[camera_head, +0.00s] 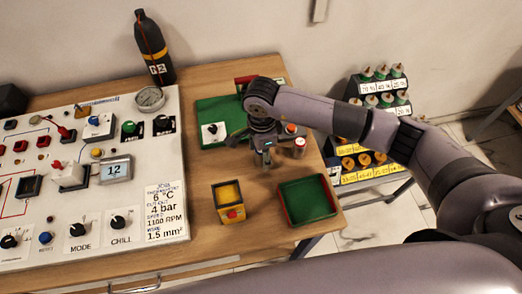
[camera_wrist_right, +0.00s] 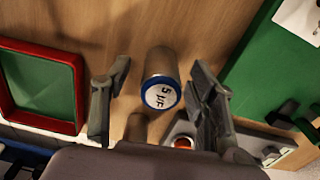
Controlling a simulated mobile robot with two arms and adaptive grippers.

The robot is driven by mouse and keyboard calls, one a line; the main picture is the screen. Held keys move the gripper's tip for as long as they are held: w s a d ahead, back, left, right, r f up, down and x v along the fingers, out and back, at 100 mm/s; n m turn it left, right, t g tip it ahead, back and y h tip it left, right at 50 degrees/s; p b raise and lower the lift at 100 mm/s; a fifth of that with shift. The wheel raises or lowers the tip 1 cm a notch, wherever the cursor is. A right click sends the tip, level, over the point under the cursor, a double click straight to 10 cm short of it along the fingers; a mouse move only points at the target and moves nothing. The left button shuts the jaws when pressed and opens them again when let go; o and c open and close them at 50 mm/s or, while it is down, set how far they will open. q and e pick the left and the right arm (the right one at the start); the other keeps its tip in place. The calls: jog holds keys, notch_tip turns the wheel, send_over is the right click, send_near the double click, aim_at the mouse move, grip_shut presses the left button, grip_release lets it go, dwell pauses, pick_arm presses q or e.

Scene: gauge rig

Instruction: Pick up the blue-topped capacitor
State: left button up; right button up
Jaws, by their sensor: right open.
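The blue-topped capacitor (camera_wrist_right: 161,80) is a grey can with a blue rim and a white top reading "5 µF". It stands on the wooden bench in the right wrist view. My right gripper (camera_wrist_right: 160,70) is open, with one finger on each side of the can. A gap shows between the can and each finger, so it is not gripped. In the head view my right gripper (camera_head: 263,160) is low over the bench, and I cannot make out the blue-topped can there. My left gripper is not in view.
A red-rimmed green tray (camera_head: 334,205) and a yellow box (camera_head: 229,212) stand nearer. Another can (camera_head: 299,150) stands close right of the gripper. A green mat (camera_head: 225,108) lies beyond. The instrument panel (camera_head: 165,175) fills the left; a tiered rack (camera_head: 385,103) stands right.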

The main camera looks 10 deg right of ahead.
jog(key=shift+f, duration=0.8)
jog(key=shift+c, duration=0.3)
jog(key=c, duration=1.2)
